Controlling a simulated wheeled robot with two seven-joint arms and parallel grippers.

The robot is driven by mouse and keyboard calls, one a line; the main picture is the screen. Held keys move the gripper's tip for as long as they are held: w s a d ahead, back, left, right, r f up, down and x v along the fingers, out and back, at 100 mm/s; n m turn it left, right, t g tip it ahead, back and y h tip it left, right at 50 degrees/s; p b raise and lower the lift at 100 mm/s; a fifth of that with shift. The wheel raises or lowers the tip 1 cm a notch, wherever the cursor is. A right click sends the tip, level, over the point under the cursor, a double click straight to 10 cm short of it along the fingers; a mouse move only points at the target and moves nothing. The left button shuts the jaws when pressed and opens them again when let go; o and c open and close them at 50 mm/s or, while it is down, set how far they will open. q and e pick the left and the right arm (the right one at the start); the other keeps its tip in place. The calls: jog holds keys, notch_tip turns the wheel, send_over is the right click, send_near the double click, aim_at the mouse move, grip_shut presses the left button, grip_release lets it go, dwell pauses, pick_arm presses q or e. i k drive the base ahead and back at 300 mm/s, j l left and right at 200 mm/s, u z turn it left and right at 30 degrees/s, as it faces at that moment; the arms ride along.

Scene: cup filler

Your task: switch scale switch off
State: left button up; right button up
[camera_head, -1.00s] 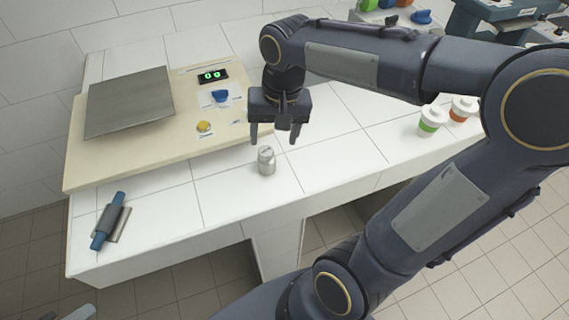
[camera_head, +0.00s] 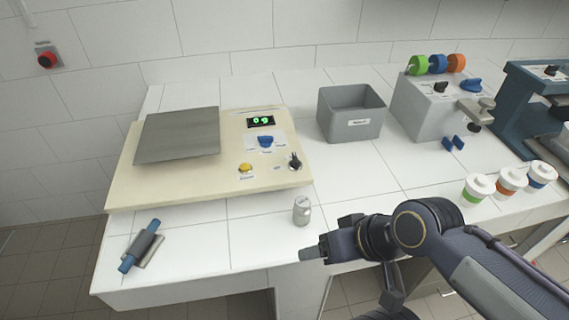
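The scale (camera_head: 130,185) is a wide beige box with a square grey metal plate (camera_head: 180,135) on top, at the left of the counter. Its small black display (camera_head: 261,121) shows lit green digits. Below the display are a blue knob (camera_head: 266,141) and a yellow button (camera_head: 245,168). A small black switch (camera_head: 295,160) is near the scale's right edge; its position is too small to read. My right gripper (camera_head: 308,254) is in front of the scale, by the counter's front edge, apart from the switch. It is seen from the side. My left gripper is not in view.
A small metal weight (camera_head: 302,210) stands between the scale and my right gripper. A blue-handled roller (camera_head: 141,246) lies front left. A grey bin (camera_head: 351,114), a grey machine (camera_head: 431,105) and lidded cups (camera_head: 478,187) are to the right. A red wall button (camera_head: 47,59) is upper left.

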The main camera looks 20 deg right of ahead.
aim_at(294, 162)
jog(key=l+u, duration=0.45)
jog(key=k+l+u, duration=0.1)
jog(key=l+u, duration=0.35)
